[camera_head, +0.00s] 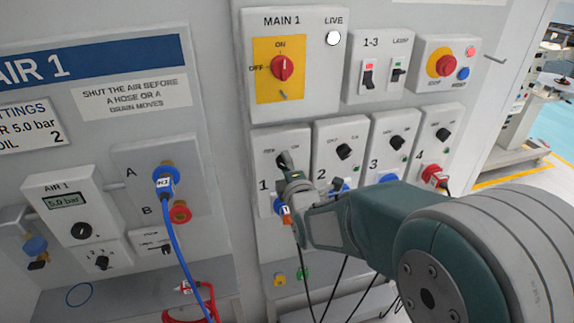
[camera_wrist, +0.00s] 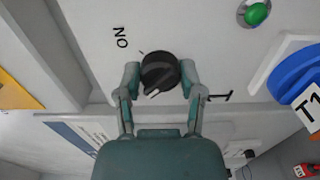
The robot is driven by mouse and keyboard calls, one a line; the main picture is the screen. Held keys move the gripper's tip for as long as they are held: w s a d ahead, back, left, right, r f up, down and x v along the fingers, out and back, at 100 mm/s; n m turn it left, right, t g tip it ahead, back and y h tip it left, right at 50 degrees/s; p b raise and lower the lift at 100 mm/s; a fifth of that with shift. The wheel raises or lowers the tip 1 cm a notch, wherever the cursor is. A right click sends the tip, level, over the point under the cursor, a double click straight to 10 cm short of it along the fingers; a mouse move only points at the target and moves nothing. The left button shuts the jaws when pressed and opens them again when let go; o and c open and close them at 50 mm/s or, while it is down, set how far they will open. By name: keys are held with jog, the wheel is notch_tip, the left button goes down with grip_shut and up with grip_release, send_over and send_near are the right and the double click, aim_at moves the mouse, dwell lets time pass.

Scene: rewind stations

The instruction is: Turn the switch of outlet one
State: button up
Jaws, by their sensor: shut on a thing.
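The switch of outlet one is a black round knob on the light grey panel (camera_head: 262,148) marked 1. In the wrist view the black knob (camera_wrist: 159,72) sits between my two fingertips, with a white mark on its lower left side. The word ON is printed to its upper left. My gripper (camera_wrist: 160,78) is shut on this knob, one finger on each side. In the head view my gripper (camera_head: 291,178) reaches panel 1 from the right and covers part of it. The knob is mostly hidden there.
Panels 2 (camera_head: 344,151), 3 and 4 stand close to the right with similar black knobs. The MAIN 1 panel (camera_head: 322,80) with a red switch (camera_head: 283,68) is above. A blue plug (camera_wrist: 299,78) and green button (camera_wrist: 257,13) are near my gripper. Cables hang below.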

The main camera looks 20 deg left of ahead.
jog(key=shift+s+a+f, duration=0.1)
jog(key=shift+s+f, duration=0.05)
jog(key=shift+f, duration=0.1)
jog(key=o, duration=1.2)
jog(key=shift+a, duration=0.2)
jog(key=shift+d+r, duration=0.1)
jog(key=shift+d, duration=0.05)
jog(key=shift+s+d, duration=0.25)
jog(key=v, duration=1.1)
jog(key=shift+s, duration=0.1)
jog(key=shift+a, duration=0.1)
